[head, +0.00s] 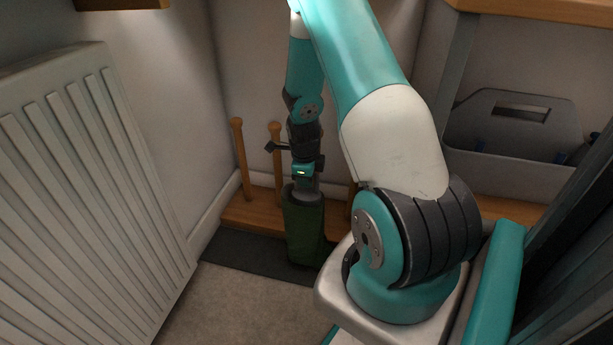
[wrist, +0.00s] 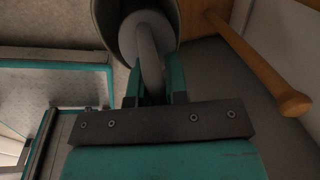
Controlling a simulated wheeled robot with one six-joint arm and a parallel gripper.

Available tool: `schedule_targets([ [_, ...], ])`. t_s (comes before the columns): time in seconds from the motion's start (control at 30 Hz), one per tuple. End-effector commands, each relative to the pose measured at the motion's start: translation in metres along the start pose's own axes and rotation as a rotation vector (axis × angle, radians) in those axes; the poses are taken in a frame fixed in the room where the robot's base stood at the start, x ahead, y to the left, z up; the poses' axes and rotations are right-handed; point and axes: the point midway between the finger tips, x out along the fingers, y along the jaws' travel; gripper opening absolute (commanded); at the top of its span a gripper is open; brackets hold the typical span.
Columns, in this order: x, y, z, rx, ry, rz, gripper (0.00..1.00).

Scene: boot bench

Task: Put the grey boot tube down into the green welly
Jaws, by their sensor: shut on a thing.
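The green welly (head: 304,232) stands upright on the dark mat in the head view, and its open rim (wrist: 100,22) shows at the top of the wrist view. My gripper (head: 304,184) points down just above the welly's mouth. In the wrist view my gripper (wrist: 156,88) has its teal fingers shut on the looped handle of the grey boot tube (wrist: 148,42). The tube's round end sits within the welly's rim in that view. How deep the tube reaches inside is hidden.
A wooden rack (head: 238,212) with upright pegs stands behind the welly; one peg (wrist: 262,66) is close on the right in the wrist view. A radiator (head: 80,200) fills the left. A grey caddy (head: 515,165) sits at right. The dark mat (head: 240,252) lies below.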

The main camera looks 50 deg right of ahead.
Motion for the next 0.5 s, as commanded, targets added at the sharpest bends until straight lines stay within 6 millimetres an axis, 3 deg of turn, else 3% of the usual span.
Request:
schedule_targets([
  [0.5, 0.026, 0.004, 0.0, 0.0, 0.0, -0.001, 0.0],
])
